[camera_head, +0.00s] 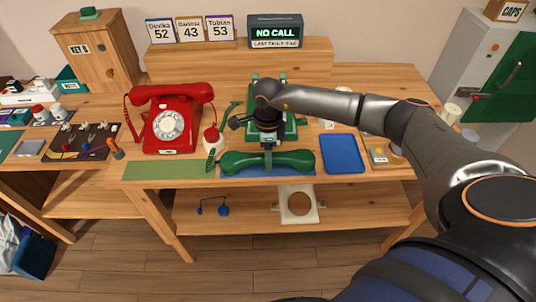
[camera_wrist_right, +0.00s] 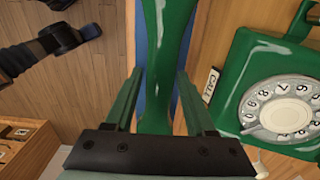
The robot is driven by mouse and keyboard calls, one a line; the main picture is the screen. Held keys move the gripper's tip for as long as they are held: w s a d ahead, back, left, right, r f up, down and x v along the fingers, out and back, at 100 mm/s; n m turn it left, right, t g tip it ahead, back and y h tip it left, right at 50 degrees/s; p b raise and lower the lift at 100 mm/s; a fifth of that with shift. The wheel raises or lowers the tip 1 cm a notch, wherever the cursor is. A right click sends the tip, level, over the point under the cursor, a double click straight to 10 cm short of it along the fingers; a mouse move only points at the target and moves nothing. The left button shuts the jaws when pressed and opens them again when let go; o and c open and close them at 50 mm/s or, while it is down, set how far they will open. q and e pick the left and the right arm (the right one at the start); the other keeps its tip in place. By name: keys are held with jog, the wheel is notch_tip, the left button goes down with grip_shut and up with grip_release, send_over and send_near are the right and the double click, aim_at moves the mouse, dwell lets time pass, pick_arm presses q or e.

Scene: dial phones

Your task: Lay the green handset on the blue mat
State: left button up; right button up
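The green handset (camera_head: 267,162) lies lengthwise along the front edge of the table, over the blue mat (camera_head: 240,173), which shows as a strip under it. My right gripper (camera_head: 268,145) is above the middle of the handset. In the right wrist view, its two fingers (camera_wrist_right: 161,85) stand apart, one on each side of the handset's handle (camera_wrist_right: 165,45), with gaps beside the handle. Blue of the mat (camera_wrist_right: 150,40) shows beside the handle. The green dial phone (camera_wrist_right: 270,100) stands behind the handset and is partly covered by my arm. My left gripper does not show.
A red phone (camera_head: 172,125) with its handset on stands left, with a green mat (camera_head: 160,170) in front. A blue tray (camera_head: 342,153) lies right of the handset. A display (camera_head: 275,32) reads NO CALL.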

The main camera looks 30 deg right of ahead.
jog(key=shift+o, duration=0.8)
